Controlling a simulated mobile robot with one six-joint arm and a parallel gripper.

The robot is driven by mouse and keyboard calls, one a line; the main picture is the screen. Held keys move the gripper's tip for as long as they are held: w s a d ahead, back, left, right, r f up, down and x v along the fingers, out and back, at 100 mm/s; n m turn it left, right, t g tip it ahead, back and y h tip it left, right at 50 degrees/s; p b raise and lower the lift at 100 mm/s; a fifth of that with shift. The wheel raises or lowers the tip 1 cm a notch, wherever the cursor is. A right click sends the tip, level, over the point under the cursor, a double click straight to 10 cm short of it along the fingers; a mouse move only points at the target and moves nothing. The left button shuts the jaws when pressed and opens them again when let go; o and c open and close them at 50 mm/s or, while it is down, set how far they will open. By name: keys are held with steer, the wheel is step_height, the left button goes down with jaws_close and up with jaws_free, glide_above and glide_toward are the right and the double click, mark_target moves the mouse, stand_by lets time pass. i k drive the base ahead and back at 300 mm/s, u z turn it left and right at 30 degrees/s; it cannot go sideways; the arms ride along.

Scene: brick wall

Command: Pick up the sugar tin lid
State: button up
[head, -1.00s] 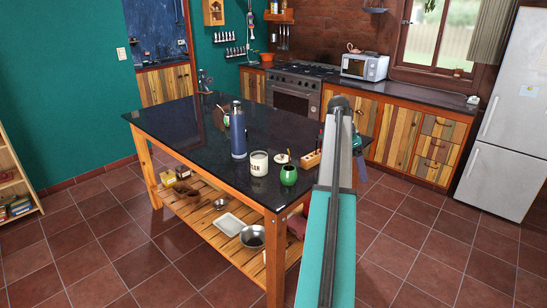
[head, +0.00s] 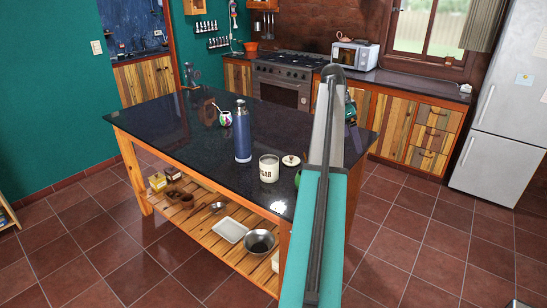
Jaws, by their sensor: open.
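The sugar tin lid (head: 291,160) is a small pale disc with a dark knob. It lies on the dark tabletop (head: 200,150), just right of and behind the white sugar tin (head: 269,169). The tin stands upright with dark lettering on its side, and the lid is apart from it. My arm rises at the right of the lid in the head view and covers part of the table. Only a dark and teal part of my wrist shows beyond it; my gripper's fingers are hidden.
A blue flask (head: 242,133) stands left of the tin, with a patterned cup (head: 225,118) behind it. A green item (head: 298,178) is mostly hidden by my arm. The lower slatted shelf holds a white tray (head: 231,230) and a metal bowl (head: 260,242). Tiled floor lies open at right.

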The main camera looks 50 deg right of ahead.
mark_target(289, 160)
steer(key=z, duration=0.05)
steer(key=i, duration=1.15)
